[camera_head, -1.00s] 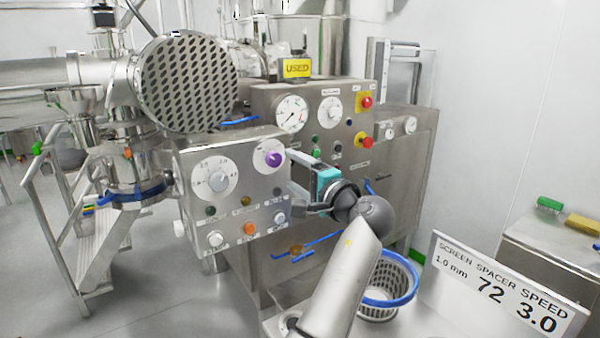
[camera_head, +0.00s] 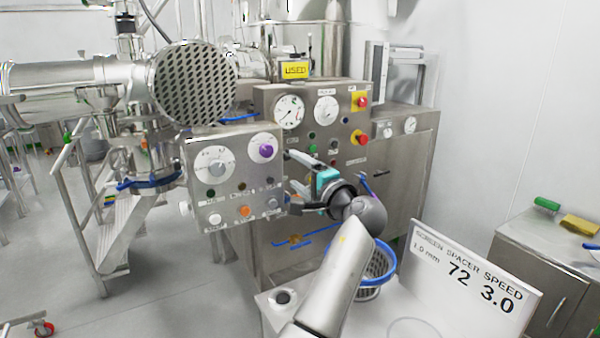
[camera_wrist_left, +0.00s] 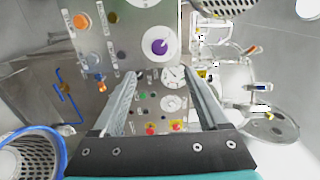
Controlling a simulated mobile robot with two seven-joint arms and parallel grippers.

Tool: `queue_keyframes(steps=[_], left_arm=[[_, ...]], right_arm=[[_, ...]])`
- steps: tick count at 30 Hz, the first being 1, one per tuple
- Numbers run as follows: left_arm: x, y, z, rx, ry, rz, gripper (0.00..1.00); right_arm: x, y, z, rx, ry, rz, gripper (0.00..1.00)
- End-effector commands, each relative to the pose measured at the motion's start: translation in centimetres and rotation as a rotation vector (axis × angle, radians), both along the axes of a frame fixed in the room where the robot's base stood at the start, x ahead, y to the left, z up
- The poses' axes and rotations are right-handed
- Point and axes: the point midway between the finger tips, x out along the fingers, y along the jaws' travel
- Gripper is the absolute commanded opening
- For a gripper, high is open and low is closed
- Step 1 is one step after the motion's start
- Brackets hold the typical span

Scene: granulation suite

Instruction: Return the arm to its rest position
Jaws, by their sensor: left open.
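My left arm (camera_head: 335,275) reaches up from the bottom of the head view. Its gripper (camera_head: 291,172) is open and empty, just right of the small control panel (camera_head: 226,202) with a purple knob (camera_head: 262,149). In the left wrist view the two fingers (camera_wrist_left: 162,80) stand wide apart with nothing between them. The purple knob (camera_wrist_left: 159,46) appears behind the gap, and I cannot tell how far off it is. My right gripper is not in view.
A larger panel (camera_head: 338,165) with gauges and buttons stands behind the gripper. A blue-rimmed perforated basket (camera_head: 378,270) is close to the right of my forearm. A sign (camera_head: 470,275) stands at the lower right. Grey floor (camera_head: 165,290) is open at lower left.

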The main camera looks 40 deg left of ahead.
Motion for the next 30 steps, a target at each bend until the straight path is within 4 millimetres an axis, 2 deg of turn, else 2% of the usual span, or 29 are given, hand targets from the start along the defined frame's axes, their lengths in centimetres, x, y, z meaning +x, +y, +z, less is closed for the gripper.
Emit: queue_keyframes(steps=[12,16,20,23,27,30], left_arm=[[0.0,0.0,0.0,-0.001,0.0,0.0,0.77],[-0.5,-0.1,-1.5,-0.034,-0.003,-0.011,0.77],[-2.0,-0.8,-6.0,-0.15,-0.017,-0.045,0.77],[-4.1,-1.9,-10.8,-0.287,-0.028,-0.081,0.77],[-7.7,-4.3,-16.9,-0.497,-0.032,-0.122,0.77],[-10.7,-6.3,-20.8,-0.65,-0.023,-0.141,0.77]], right_arm=[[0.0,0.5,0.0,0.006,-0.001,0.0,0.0],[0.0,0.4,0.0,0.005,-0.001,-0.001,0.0],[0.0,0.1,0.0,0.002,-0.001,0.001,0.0],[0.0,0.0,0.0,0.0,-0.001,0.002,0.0],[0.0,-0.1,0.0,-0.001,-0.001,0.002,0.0],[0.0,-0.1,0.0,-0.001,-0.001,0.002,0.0]])
